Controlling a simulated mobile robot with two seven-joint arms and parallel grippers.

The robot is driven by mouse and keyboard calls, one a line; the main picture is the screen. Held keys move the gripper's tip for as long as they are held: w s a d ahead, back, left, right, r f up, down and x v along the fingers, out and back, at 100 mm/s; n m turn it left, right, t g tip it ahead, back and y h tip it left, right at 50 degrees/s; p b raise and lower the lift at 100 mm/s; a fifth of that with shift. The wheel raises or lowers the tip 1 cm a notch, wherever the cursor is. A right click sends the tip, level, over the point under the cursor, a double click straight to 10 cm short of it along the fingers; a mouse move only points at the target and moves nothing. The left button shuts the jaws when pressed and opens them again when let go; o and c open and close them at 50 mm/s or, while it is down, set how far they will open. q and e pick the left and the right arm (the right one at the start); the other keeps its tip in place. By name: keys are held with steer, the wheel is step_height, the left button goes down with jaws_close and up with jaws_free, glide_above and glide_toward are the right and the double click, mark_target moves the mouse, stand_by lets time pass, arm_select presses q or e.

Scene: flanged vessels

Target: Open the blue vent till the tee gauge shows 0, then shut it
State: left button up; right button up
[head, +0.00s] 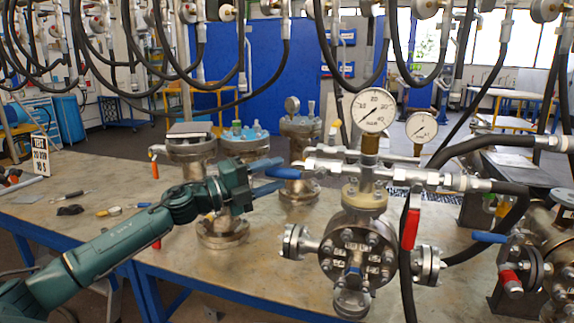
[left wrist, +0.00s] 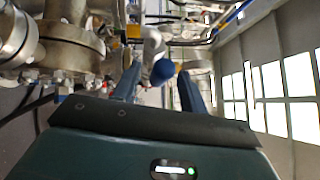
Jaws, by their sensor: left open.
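My left gripper (head: 279,168) reaches in from the left, its blue-grey fingers apart, just left of the silver tee fittings (head: 350,170) above the middle vessel. In the left wrist view the left gripper (left wrist: 160,88) is open. A blue rounded handle end (left wrist: 163,71), probably the vent's, shows between and beyond its fingers; I cannot tell whether they touch. My right gripper is not in view.
A smaller gauge (head: 421,127) stands behind right. Another blue lever (head: 487,237) is at the right vessel. Black hoses hang overhead and cross at right.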

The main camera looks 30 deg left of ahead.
mark_target(287, 170)
arm_select(q)
steer(key=shift+p+x, duration=0.6)
steer(key=shift+x, duration=1.3)
steer(key=shift+c, duration=0.4)
jaws_close()
